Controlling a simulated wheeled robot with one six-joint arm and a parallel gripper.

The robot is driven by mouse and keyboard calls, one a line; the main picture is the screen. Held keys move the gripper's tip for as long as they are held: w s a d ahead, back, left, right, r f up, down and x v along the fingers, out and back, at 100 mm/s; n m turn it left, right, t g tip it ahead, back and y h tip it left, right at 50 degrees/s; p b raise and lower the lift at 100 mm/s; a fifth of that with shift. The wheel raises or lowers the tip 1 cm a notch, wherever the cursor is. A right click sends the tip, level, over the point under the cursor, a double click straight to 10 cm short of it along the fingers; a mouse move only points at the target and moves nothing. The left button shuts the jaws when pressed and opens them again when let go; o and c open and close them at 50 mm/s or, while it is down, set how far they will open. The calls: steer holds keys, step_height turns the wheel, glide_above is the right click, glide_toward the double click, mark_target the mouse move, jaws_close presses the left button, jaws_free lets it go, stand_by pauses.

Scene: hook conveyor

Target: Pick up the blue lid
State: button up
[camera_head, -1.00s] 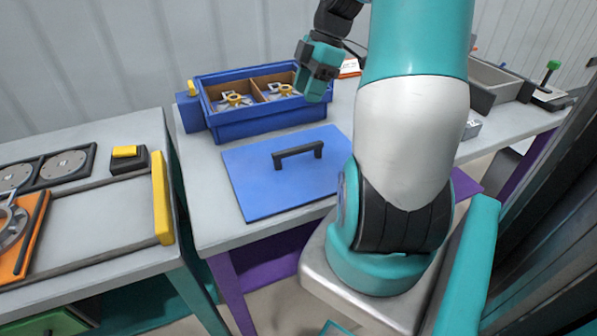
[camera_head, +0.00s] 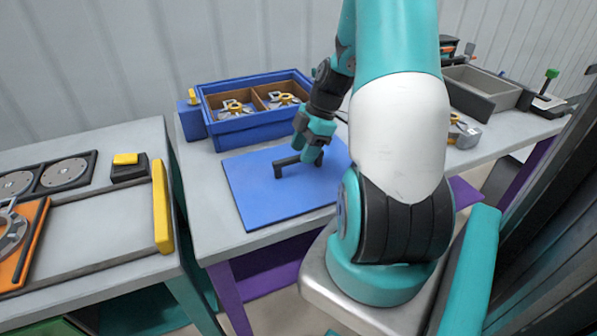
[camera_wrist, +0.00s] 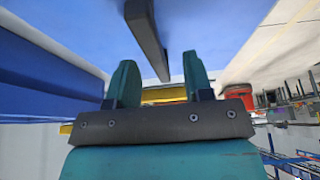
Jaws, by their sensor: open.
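The blue lid (camera_head: 262,197) lies flat on the grey table, in front of the blue box. Its black bar handle (camera_head: 287,164) stands up from the middle.
The open blue box (camera_head: 255,133) with brown compartments holds metal parts with yellow pieces. On the left a table carries a yellow bar (camera_head: 162,208) and an orange tray (camera_head: 22,243). A grey bin (camera_head: 484,88) stands at the back right.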

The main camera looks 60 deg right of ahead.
mark_target(298, 156)
steer(key=x, duration=0.4)
steer(key=shift+w+a+f+p, duration=0.15)
steer(key=shift+w+f+p, duration=0.05)
steer(key=shift+w+p, duration=0.1)
steer(key=c, duration=0.9)
jaws_close()
steer(key=shift+r, duration=0.2)
